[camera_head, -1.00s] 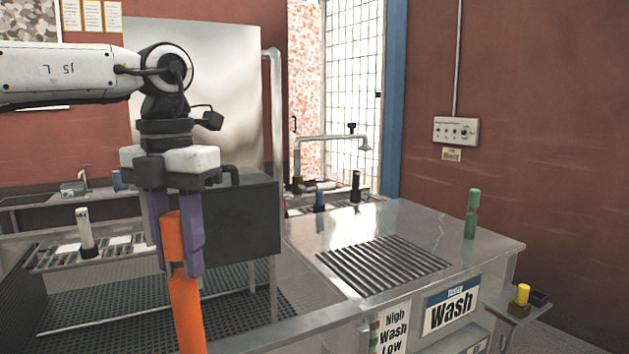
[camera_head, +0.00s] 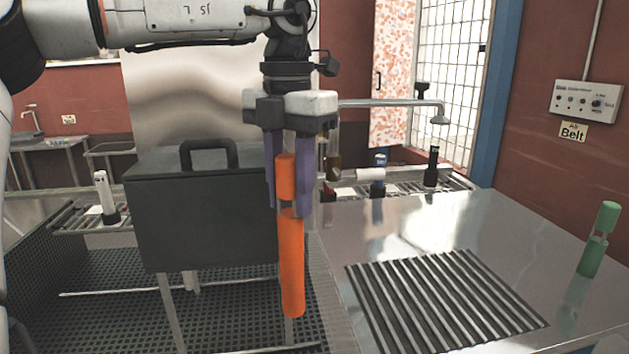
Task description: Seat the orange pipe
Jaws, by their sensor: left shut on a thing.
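The orange pipe (camera_head: 291,262) hangs upright in my left gripper (camera_head: 289,208). My right gripper is not in view. No socket that clearly belongs to the orange pipe can be made out.
A dark box with a handle (camera_head: 200,215) stands left of the pipe. The steel counter (camera_head: 420,225) with a slotted grate (camera_head: 440,300) lies to the right. A green pipe (camera_head: 597,240) stands at its right. White (camera_head: 104,195), blue (camera_head: 379,173) and black (camera_head: 432,165) pipes stand on racks behind.

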